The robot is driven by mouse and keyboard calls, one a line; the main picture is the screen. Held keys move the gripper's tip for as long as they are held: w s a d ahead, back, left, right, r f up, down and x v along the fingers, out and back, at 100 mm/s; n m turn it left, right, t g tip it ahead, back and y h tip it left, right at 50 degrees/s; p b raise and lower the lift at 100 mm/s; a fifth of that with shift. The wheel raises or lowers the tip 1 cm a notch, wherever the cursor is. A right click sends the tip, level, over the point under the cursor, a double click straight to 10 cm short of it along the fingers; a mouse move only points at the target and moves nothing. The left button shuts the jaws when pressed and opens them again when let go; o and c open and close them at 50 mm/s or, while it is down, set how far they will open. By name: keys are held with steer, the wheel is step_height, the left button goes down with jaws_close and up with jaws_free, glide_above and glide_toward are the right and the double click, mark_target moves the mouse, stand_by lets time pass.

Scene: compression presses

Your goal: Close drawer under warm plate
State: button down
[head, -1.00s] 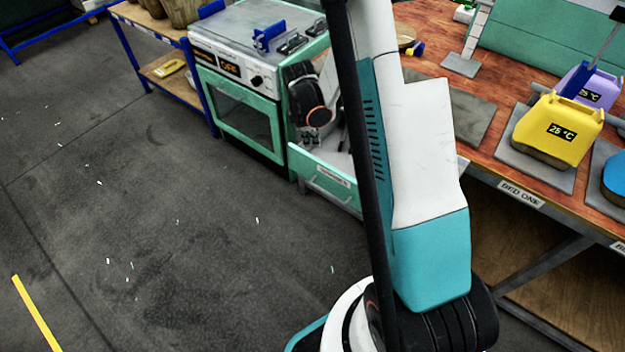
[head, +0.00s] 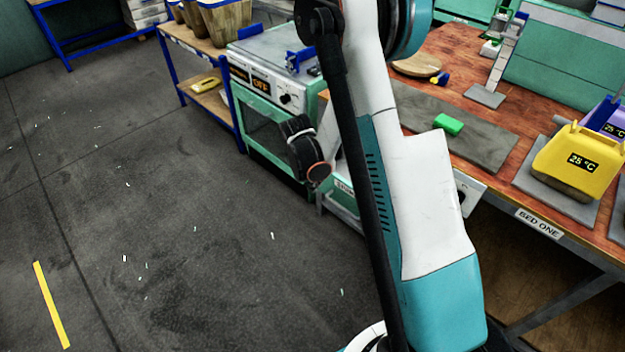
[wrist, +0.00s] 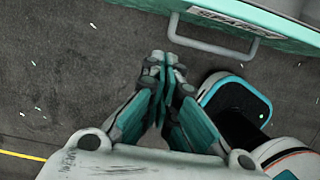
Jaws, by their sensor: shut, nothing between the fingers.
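The drawer (head: 342,196) has a pale green front with a label and shows low beside the cooker, mostly behind my arm in the head view. In the wrist view, the drawer front (wrist: 285,28) crosses the top, with a grey bar handle (wrist: 216,48) below its label. How far the drawer stands out is hard to tell. A flat grey plate (head: 475,143) lies on the bench above, with a white knob panel (head: 474,188) at the edge. My gripper (wrist: 163,62) is shut and empty, its tips near the handle's left end; contact is unclear. The head view hides its fingertips.
A green cooker (head: 268,130) stands left of the drawer. A green block (head: 448,124) lies on the grey plate. A yellow press (head: 578,155) stands on the bench at right. The dark floor (head: 150,200) at left is open.

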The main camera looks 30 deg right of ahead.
mark_target(324, 180)
steer(key=shift+w+d+f+b, duration=0.25)
steer(key=shift+d+f+b, duration=0.2)
steer(key=shift+d, duration=0.3)
steer(key=shift+w+d+f+b, duration=0.3)
steer(key=shift+d+f, duration=0.25)
steer(key=shift+d, duration=0.2)
steer(key=shift+w+d+f+b, duration=0.25)
steer(key=shift+d+f+b, duration=0.2)
steer(key=shift+d, duration=0.3)
